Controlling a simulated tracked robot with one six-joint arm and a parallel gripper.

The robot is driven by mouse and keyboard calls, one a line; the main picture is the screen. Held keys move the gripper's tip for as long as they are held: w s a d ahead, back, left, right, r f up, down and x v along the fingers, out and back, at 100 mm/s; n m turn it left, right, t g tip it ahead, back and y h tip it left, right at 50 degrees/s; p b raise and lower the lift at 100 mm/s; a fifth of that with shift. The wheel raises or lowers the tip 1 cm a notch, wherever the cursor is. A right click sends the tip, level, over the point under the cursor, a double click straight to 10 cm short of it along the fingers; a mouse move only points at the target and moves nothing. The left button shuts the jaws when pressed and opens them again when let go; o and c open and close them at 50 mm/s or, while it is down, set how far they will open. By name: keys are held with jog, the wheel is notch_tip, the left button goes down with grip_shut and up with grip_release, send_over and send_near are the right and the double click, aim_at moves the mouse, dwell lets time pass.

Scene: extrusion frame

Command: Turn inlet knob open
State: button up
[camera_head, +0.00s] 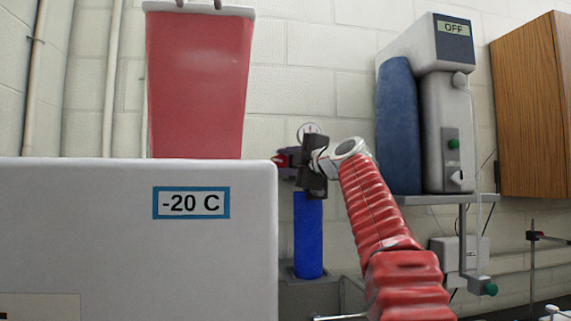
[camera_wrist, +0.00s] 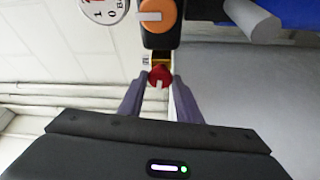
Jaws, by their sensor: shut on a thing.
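My gripper (camera_wrist: 159,84) is shut on a small red knob (camera_wrist: 160,76), with one grey finger on each side of it. A white mark on the knob points down in the wrist view. An orange knob (camera_wrist: 156,14) with a white mark pointing left sits above it on a black body. No label shows which knob is the inlet. In the camera_head view my dark gripper (camera_head: 312,165) is at the regulator, in front of a gauge (camera_head: 309,129) and above the blue cylinder (camera_head: 309,235). Its fingertips are hidden there.
A white -20 C box (camera_head: 130,220) stands at the left, with a red container (camera_head: 200,85) above it. A device reading OFF (camera_head: 447,110) and a dark blue cylinder (camera_head: 397,125) stand on a wall shelf (camera_head: 430,200) at the right. A wooden cabinet (camera_head: 535,105) hangs beyond.

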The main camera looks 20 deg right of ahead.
jog(key=shift+w+a+f+n+g, duration=0.15)
jog(key=shift+n+g, duration=0.15)
jog(key=shift+n, duration=0.7)
jog(key=o, duration=1)
jog(key=shift+s+r, duration=0.2)
jog(key=shift+s, duration=0.15)
jog(key=shift+s+d+f, duration=0.1)
jog(key=shift+s+d, duration=0.35)
jog(key=shift+s, duration=1.75)
jog(key=shift+s+d+r, duration=0.1)
jog(key=shift+s+d, duration=0.35)
jog(key=shift+s, duration=1.7)
jog(key=shift+s+d+f, duration=0.1)
jog(key=shift+s+d, duration=0.35)
jog(key=shift+s, duration=1.75)
